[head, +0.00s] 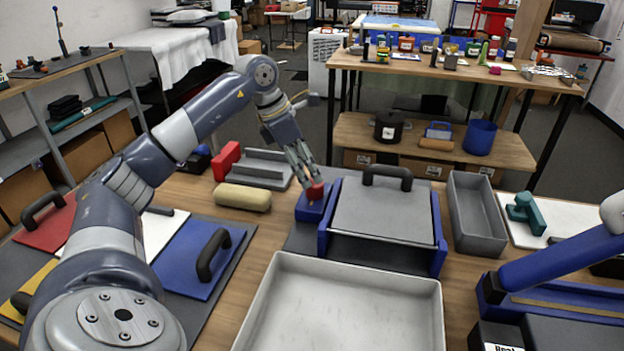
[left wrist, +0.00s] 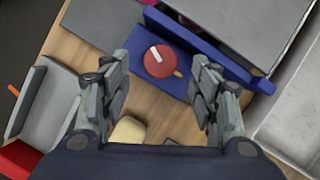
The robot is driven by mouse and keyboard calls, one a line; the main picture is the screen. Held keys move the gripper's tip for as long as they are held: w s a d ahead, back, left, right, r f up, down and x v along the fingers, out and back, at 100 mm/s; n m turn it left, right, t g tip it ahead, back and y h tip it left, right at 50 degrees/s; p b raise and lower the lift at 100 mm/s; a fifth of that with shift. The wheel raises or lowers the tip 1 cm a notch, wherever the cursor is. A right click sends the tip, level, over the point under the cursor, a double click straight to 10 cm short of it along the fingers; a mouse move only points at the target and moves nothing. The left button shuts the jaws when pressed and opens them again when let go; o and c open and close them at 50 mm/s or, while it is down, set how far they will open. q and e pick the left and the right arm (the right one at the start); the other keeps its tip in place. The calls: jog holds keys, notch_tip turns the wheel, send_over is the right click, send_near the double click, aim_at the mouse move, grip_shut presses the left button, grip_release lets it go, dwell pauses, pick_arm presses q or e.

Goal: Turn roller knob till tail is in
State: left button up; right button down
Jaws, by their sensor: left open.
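The red roller knob (head: 316,192) sits on a blue block (head: 311,211) at the left side of the blue-framed roller unit (head: 437,236). In the left wrist view the round knob (left wrist: 158,61) shows from above with a pale mark across it and a small orange pointer beside it. My left gripper (head: 307,184) is over the knob. In the left wrist view its fingers (left wrist: 161,75) are spread apart, with the knob between and beyond them and gaps on both sides. I cannot make out a film tail. My right gripper is not in view.
A grey plate with a black handle (head: 387,179) covers the roller unit. A pale tray (head: 436,312) lies in front, and a grey bin (head: 476,206) stands right. A beige roll (head: 242,196) and a grey channel holder (head: 258,170) lie left of the gripper.

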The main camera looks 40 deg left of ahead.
aim_at(314, 183)
pick_arm(q)
jog(key=shift+x, duration=2.1)
jog(key=c, duration=1.1)
